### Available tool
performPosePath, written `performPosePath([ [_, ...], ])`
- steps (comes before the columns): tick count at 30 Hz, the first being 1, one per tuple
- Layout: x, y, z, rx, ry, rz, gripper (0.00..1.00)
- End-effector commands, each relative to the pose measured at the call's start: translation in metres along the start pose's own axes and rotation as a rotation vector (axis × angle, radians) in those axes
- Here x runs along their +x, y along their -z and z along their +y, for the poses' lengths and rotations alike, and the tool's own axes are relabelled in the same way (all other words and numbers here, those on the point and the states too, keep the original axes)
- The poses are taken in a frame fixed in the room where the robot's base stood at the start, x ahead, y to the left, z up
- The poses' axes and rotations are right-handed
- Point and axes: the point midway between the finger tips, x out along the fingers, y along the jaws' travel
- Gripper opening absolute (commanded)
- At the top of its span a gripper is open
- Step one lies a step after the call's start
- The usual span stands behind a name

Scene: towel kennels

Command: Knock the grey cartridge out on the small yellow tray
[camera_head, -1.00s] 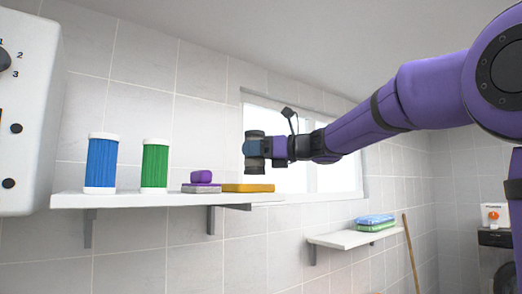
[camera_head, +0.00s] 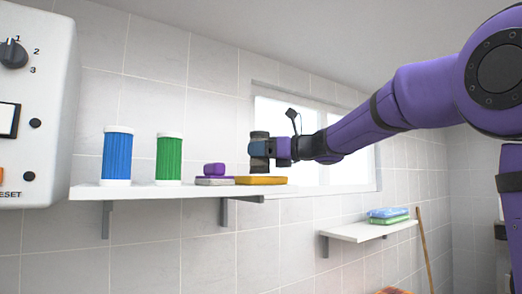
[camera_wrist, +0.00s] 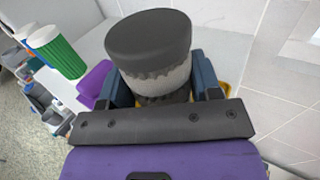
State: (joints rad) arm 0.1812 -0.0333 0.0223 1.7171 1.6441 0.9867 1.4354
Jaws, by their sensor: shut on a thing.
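My gripper (camera_head: 259,158) is shut on the grey cartridge (camera_wrist: 149,43), which has a dark cap and a lighter grey band with a ragged edge. In the head view the cartridge (camera_head: 259,136) is upright. It is just above, or close to touching, the small yellow tray (camera_head: 262,180) at the right end of the upper shelf; I cannot tell which. In the wrist view the blue fingers sit on both sides of the cartridge, and only slivers of the yellow tray (camera_wrist: 225,88) show behind it.
On the upper shelf (camera_head: 88,190) stand a blue cartridge (camera_head: 117,155), a green cartridge (camera_head: 168,158) and a purple block (camera_head: 214,169) on a mauve tray (camera_head: 214,181). A white control box (camera_head: 60,100) is at left. A lower shelf (camera_head: 350,231) holds folded towels (camera_head: 388,217).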

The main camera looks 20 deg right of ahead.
Motion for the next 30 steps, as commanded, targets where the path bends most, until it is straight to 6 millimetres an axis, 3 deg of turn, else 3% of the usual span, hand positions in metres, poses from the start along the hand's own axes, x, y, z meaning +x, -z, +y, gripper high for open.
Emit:
performPosePath([
  [8, 0.000, 0.003, 0.000, 0.001, 0.000, 0.000, 0.32],
  [20, 0.000, 0.022, 0.000, 0.000, 0.001, -0.001, 0.32],
  [30, 0.000, 0.009, 0.000, -0.002, 0.000, -0.001, 0.32],
])
